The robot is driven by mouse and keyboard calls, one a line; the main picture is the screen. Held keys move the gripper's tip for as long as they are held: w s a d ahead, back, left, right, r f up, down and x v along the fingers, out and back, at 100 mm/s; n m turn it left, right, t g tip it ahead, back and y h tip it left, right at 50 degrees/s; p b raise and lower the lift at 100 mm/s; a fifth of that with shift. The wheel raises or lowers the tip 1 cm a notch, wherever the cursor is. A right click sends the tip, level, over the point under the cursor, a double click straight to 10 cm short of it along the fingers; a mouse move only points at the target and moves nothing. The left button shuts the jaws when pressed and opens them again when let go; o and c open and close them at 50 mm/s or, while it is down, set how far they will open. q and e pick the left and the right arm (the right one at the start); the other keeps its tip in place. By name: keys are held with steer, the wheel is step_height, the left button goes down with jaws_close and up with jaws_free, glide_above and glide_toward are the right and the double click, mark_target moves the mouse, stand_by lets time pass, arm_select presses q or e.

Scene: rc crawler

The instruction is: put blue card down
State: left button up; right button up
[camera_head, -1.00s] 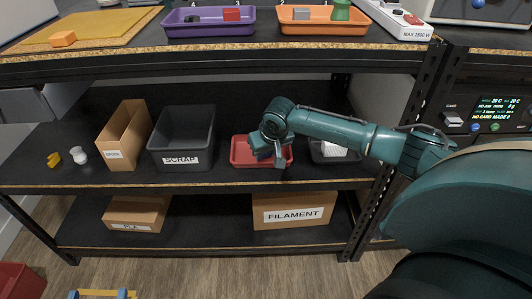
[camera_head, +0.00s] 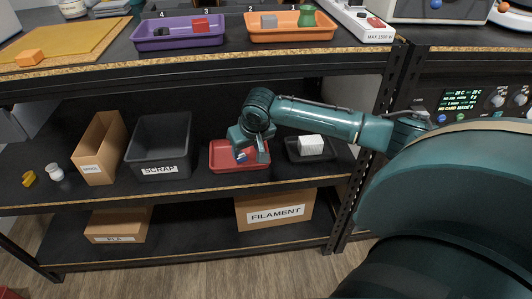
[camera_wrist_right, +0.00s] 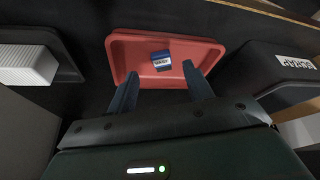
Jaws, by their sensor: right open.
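The blue card (camera_wrist_right: 161,60), with a white label band, lies in the red tray (camera_wrist_right: 205,50) in the right wrist view. In the head view the card (camera_head: 242,156) shows small beside my right fingers, inside the red tray (camera_head: 225,163) on the middle shelf. My right gripper (camera_head: 254,152) is over the tray. Its two fingers (camera_wrist_right: 160,90) stand apart in the wrist view with nothing between the tips, and the card lies beyond them.
A dark tray (camera_head: 323,157) with a white block (camera_head: 311,145) stands right of the red tray. The SCRAP bin (camera_head: 163,130) stands left of it. The upper shelf edge (camera_head: 180,66) runs above my arm. A purple tray (camera_head: 180,42) and an orange tray (camera_head: 290,34) stand on top.

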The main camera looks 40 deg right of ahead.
steer(key=s+a+p, duration=0.2)
steer(key=s, duration=0.9)
steer(key=s+a+f+n+t+y, duration=0.1)
steer(key=s+a+f+n+y, duration=0.15)
steer(key=a, duration=0.55)
steer(key=s+a+f+n+t+y, duration=0.1)
steer(key=s+a+n+y, duration=0.15)
steer(key=a, duration=0.55)
steer(key=s+a+r+n+t+y, duration=0.1)
steer(key=s+a+r+t+y, duration=0.15)
steer(key=a, duration=0.45)
arm_select(q)
steer(key=shift+s+a+n+g+y, duration=0.15)
steer(key=shift+s+n+g+y, duration=0.25)
steer(key=shift+g, duration=0.5)
arm_select(e)
steer(key=s+d+r+t+h, duration=0.1)
steer(key=s+d+r+t, duration=0.2)
steer(key=r+t, duration=0.1)
steer(key=shift+r+n+h, duration=0.35)
steer(key=shift+r+n, duration=0.05)
steer(key=shift+r, duration=0.1)
